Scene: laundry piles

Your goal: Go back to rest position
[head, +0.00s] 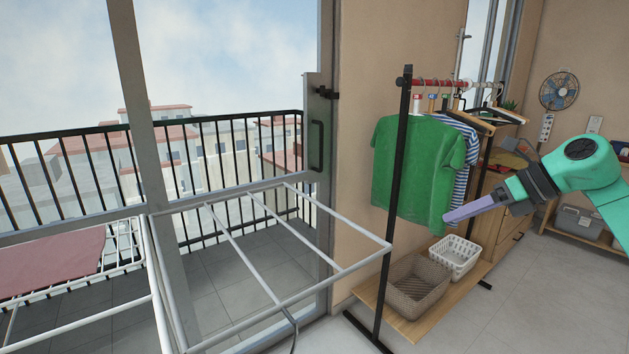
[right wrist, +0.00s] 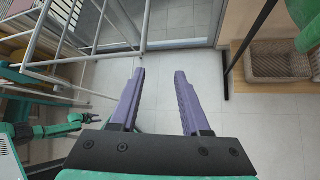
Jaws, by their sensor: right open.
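My right gripper (head: 447,216) comes in from the right in the head view, with its purple fingers pointing left in front of the green shirt (head: 408,165). In the right wrist view its two fingers (right wrist: 159,72) stand apart with only bare floor between them, so it is open and empty. My left gripper is not in the head view. A green arm of mine (right wrist: 50,128) shows at the left of the right wrist view, but its jaw is too small to read.
A white drying rack (head: 270,290) with a red cloth (head: 55,258) stands at the left by the glass door. A clothes rack (head: 393,205) holds several garments above a brown basket (head: 416,288) and a white basket (head: 455,257). The floor (head: 520,290) at the right is clear.

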